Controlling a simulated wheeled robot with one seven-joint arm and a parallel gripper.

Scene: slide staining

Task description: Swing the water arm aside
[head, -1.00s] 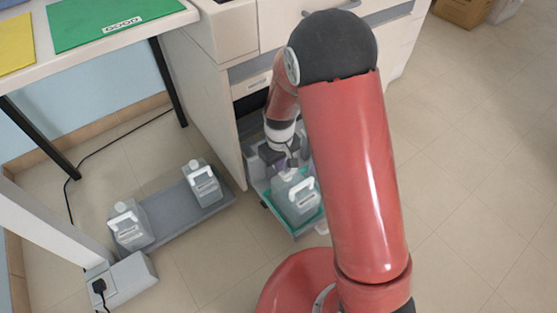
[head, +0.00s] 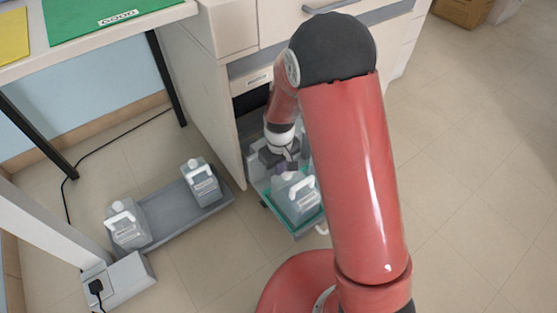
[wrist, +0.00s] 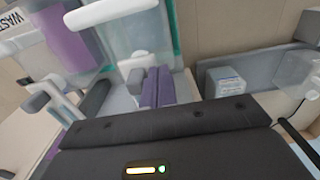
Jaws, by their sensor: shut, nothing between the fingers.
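My gripper (head: 285,168) is low at the cabinet opening, just above and behind a grey jug (head: 298,198) with a white handle. In the wrist view its purple fingers (wrist: 158,86) are together with nothing between them. They are close to a white cap (wrist: 137,62) by the jug; contact cannot be told. A grey and white jointed part (wrist: 48,97) shows at the left of the wrist view; I cannot tell whether it is the water arm. I cannot pick out the water arm in the head view, where my arm hides part of the cabinet.
The jug stands in a teal-edged tray (head: 309,226). A grey floor tray (head: 170,213) holds two jugs (head: 130,225) at the left. The cabinet side panel (head: 205,105) is close left of my gripper. Open floor lies to the right.

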